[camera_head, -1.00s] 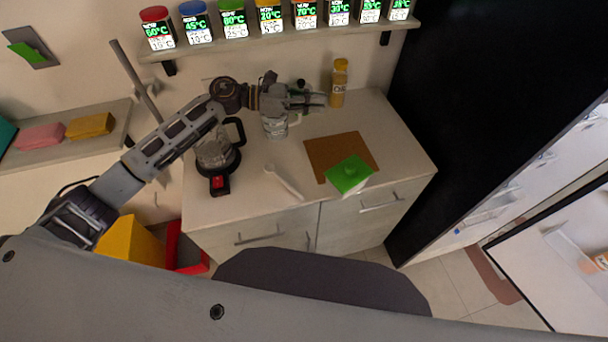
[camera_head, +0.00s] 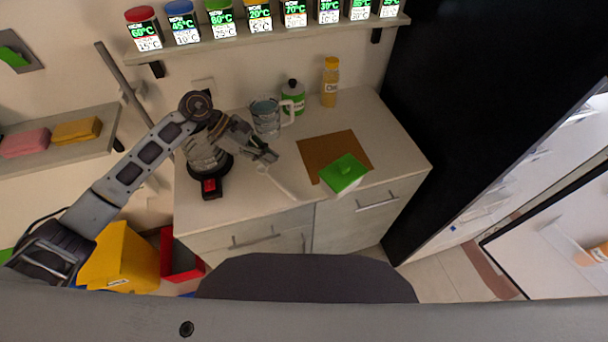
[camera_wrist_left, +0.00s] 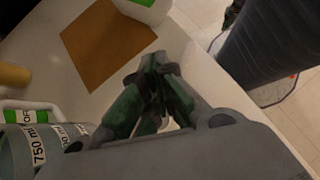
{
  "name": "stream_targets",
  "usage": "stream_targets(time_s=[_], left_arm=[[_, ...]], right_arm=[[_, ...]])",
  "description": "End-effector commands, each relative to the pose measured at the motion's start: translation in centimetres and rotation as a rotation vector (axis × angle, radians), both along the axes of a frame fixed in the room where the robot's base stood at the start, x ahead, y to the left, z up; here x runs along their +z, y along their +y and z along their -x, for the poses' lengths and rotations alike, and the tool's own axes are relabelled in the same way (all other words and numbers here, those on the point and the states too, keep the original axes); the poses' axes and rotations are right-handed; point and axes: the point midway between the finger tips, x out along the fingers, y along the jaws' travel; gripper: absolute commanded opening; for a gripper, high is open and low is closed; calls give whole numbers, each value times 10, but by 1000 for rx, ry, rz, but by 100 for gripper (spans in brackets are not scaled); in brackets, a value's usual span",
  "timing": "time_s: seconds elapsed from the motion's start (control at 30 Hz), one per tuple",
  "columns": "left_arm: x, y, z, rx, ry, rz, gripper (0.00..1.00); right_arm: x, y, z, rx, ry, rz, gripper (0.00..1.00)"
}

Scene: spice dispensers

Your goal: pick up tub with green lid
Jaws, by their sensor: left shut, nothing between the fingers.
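The tub with a green lid (camera_head: 343,172) stands on the counter near its front edge, at the front right corner of a brown board (camera_head: 325,151). Its white side shows at the top of the left wrist view (camera_wrist_left: 150,10). My left gripper (camera_head: 268,156) is above the counter, left of the board and apart from the tub. In the left wrist view its fingers (camera_wrist_left: 155,62) are together with nothing between them. My right gripper is out of view.
A measuring jug (camera_head: 266,117), a bottle with a green label (camera_head: 292,98) and a yellow bottle (camera_head: 329,84) stand at the back. A kettle (camera_head: 207,160) is partly behind my arm. A white spoon-like thing (camera_head: 280,185) lies left of the tub. Labelled jars line the shelf (camera_head: 270,37).

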Motion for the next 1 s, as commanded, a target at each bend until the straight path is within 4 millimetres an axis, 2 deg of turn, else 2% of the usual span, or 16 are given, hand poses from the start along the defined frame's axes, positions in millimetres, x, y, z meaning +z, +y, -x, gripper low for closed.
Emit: stream_targets(time_s=[0.43,1.0], left_arm=[[-8,-11,1,0,2,4,0],[-55,-58,7,0,3,5,0]], right_arm=[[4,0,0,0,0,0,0],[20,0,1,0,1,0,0]])
